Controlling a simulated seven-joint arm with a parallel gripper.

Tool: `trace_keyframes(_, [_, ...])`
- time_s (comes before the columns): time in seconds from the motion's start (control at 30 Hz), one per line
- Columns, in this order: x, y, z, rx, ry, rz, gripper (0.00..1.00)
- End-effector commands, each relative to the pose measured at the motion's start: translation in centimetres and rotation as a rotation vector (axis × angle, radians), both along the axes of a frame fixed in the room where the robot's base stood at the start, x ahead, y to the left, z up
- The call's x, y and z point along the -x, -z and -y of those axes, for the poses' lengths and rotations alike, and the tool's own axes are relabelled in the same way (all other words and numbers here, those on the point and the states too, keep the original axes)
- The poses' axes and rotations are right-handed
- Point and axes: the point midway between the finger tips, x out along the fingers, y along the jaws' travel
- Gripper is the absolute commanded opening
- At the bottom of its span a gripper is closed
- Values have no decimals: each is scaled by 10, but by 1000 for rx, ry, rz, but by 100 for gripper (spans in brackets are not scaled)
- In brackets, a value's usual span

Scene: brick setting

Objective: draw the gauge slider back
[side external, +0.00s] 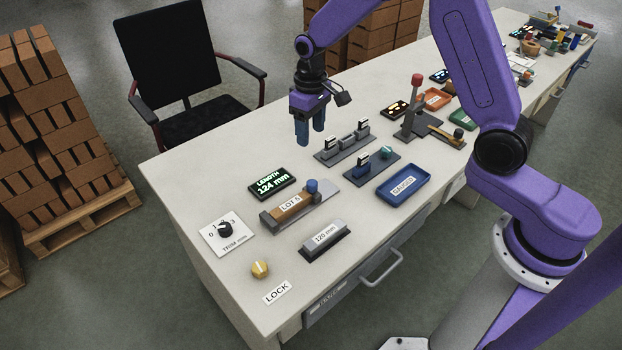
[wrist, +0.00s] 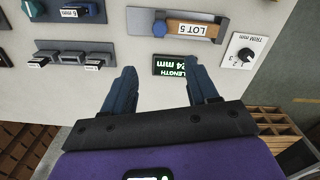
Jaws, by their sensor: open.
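The length gauge (side external: 330,200) is a grey channel on the bench holding a wooden piece (side external: 291,209) labelled LOT 5. A blue round knob (side external: 312,186), which looks like the slider, stands at the wooden piece's right end. In the wrist view the knob (wrist: 160,28) and the LOT 5 piece (wrist: 190,28) are near the top, beyond my fingertips. My gripper (side external: 310,138) is open and empty, pointing down above the bench, apart from the gauge. The wrist view shows its two blue fingers (wrist: 163,72) spread, with the LENGTH display (wrist: 174,66) between them.
The display (side external: 272,183) reads 124 mm. A trim dial (side external: 226,230), a yellow knob (side external: 260,268) by a LOCK label and a 120 mm block (side external: 325,238) surround the gauge. Grey fixtures (side external: 342,146) and a blue GAUGES tray (side external: 404,184) stand to the right.

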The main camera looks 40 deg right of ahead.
Motion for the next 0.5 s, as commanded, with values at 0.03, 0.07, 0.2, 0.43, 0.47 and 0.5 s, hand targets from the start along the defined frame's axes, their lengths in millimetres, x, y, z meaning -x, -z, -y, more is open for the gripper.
trace_keyframes(0.03, [1, 7, 0, 1, 0, -5, 58])
trace_keyframes(0.07, [1, 11, 1, 1, 0, -5, 58])
trace_keyframes(0.2, [2, 36, 1, 2, 1, -8, 58])
trace_keyframes(0.43, [2, 80, 0, 2, 0, -6, 58])
trace_keyframes(0.47, [2, 85, 1, 2, 0, -7, 58])
trace_keyframes(0.5, [2, 92, 0, 2, 0, -6, 58])
